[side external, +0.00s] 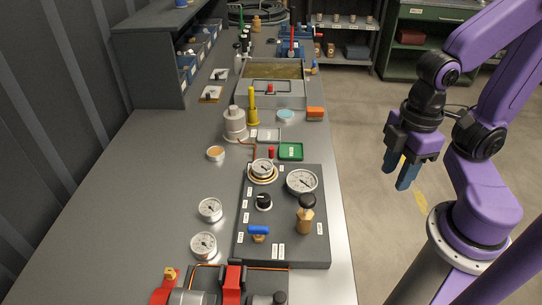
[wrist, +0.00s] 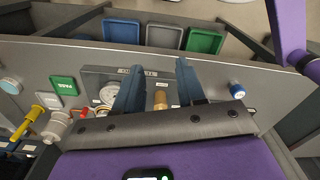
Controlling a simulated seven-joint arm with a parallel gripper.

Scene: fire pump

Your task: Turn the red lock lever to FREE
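Several red parts show in the side external view, and I cannot tell for sure which is the lock lever. One is a small red handle (side external: 270,87) on the grey tank box in the middle of the bench. Another is a large red part (side external: 233,276) on the pump at the near edge. A tall red lever (side external: 292,44) stands far back. No FREE marking is readable. My gripper (side external: 399,178) hangs over the floor right of the bench, fingers pointing down, apart from everything. In the wrist view my gripper (wrist: 160,68) has its two blue fingers apart with nothing held.
A dark gauge panel (side external: 282,238) with a blue valve handle (side external: 258,231) and a brass valve (side external: 305,215) lies on the near bench. A yellow-handled part (side external: 253,108) stands upright behind it. Loose gauges (side external: 210,209) lie left. The left bench surface is clear.

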